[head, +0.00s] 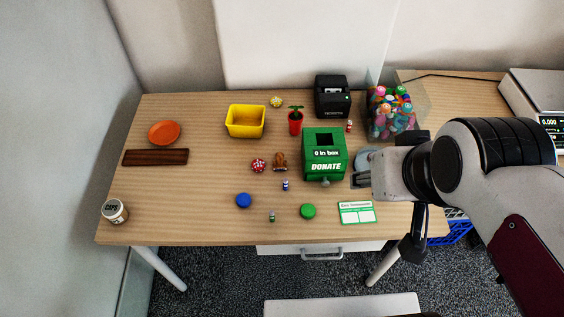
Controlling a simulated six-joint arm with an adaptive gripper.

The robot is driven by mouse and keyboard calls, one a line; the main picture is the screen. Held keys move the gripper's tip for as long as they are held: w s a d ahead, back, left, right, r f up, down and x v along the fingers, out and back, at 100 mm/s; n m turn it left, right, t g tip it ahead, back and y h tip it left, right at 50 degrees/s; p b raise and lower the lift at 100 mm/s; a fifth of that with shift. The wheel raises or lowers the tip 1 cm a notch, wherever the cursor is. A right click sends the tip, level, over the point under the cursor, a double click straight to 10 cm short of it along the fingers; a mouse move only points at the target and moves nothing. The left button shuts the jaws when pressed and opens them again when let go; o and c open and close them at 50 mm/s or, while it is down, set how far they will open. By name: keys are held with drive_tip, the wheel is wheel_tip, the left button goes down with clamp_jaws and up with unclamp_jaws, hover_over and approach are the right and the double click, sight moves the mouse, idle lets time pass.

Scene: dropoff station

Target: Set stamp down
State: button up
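My gripper (361,180) is at the right of the desk, beside the right side of the green donation box and above the green-and-white card (357,212). Its dark fingers are small and partly hidden by my wrist, so I cannot tell whether they are open or hold anything. No stamp is clearly recognisable. A small brown object (280,161), possibly a wooden-handled stamp, stands on the desk left of the donation box, apart from my gripper.
The green donation box (324,166) reads "0 in box". A blue-grey disc (366,159) is partly behind my wrist. Blue (244,200) and green (308,211) discs lie near the front. A yellow bin (245,133) and black printer (332,103) stand behind.

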drive_tip(key=w+a+f+t, duration=0.1)
drive_tip(key=w+a+f, duration=0.25)
drive_tip(key=w, duration=0.75)
drive_tip(key=n+t+y, duration=0.2)
drive_tip(key=t, duration=0.2)
hover_over(280, 164)
drive_tip(key=s+d, duration=0.2)
drive_tip(key=s, duration=0.2)
wheel_tip(280, 164, down, 22)
drive_tip(key=shift+s+a+f, duration=0.2)
drive_tip(key=shift+a+f, duration=0.05)
drive_tip(key=shift+f, duration=0.45)
drive_tip(key=shift+s+a+f, duration=0.15)
drive_tip(key=shift+a+f, duration=0.05)
drive_tip(key=shift+f, duration=0.5)
drive_tip(key=shift+s+f+t, duration=0.25)
drive_tip(key=shift+f, duration=0.35)
drive_tip(key=shift+s+f+t, duration=0.25)
drive_tip(key=shift+f, duration=0.35)
drive_tip(key=shift+w, duration=0.1)
drive_tip(key=shift+x, duration=1.25)
